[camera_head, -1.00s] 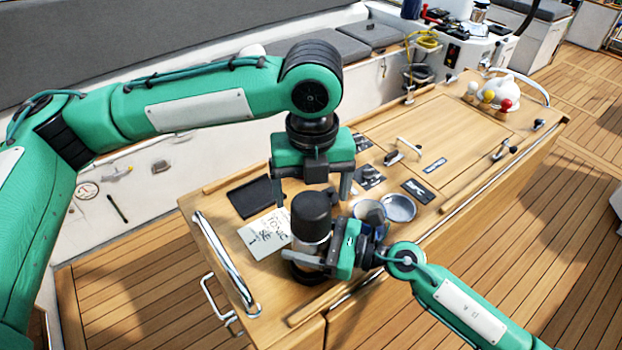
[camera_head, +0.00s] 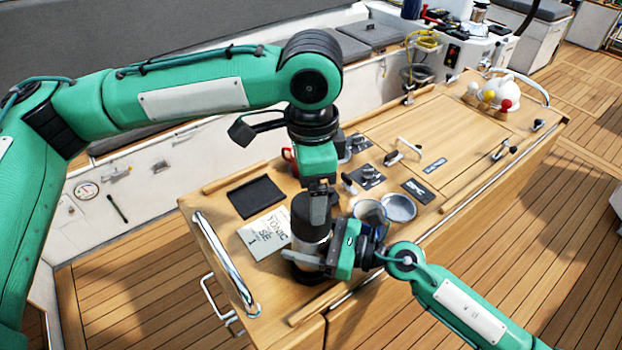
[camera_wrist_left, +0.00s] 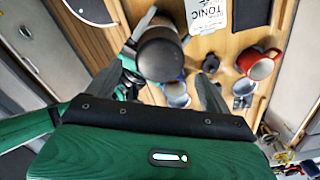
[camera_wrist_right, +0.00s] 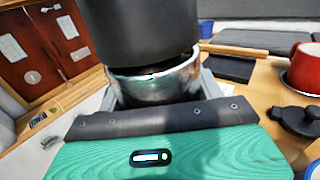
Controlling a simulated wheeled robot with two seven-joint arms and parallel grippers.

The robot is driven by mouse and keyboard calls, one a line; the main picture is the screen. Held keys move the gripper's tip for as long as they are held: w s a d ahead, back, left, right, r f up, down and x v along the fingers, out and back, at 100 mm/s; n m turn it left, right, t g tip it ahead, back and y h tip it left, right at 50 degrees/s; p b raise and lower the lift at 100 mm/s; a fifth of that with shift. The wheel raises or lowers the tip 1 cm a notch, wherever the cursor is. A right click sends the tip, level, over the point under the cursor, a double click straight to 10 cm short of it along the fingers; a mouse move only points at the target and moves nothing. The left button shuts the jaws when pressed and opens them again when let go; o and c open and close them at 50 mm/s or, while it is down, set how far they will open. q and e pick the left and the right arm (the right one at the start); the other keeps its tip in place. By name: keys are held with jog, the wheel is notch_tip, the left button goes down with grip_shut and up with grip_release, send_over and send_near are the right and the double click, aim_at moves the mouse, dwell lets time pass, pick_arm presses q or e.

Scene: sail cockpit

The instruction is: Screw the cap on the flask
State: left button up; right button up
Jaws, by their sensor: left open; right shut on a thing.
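The flask (camera_head: 309,240) stands upright near the front edge of the wooden cockpit table, with its dark cap (camera_head: 301,208) on top. My right gripper (camera_head: 318,262) is shut around the flask's body low down; the right wrist view shows the silver body (camera_wrist_right: 155,82) between the fingers under the black cap (camera_wrist_right: 140,30). My left gripper (camera_head: 318,205) points down at the cap from above. I cannot tell how tightly the cap sits.
Beside the flask are a metal bowl (camera_head: 398,207) and a blue mug (camera_head: 371,213). A printed card (camera_head: 265,235) and a black mat (camera_head: 256,197) lie to the left. A chrome rail (camera_head: 225,262) edges the left side.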

aim_at(311, 244)
pick_arm(q)
jog(key=n, duration=0.4)
jog(key=shift+r+n, duration=0.15)
jog(key=shift+n, duration=0.25)
jog(key=n, duration=0.5)
jog(key=shift+r, duration=0.15)
notch_tip(311, 244, down, 8)
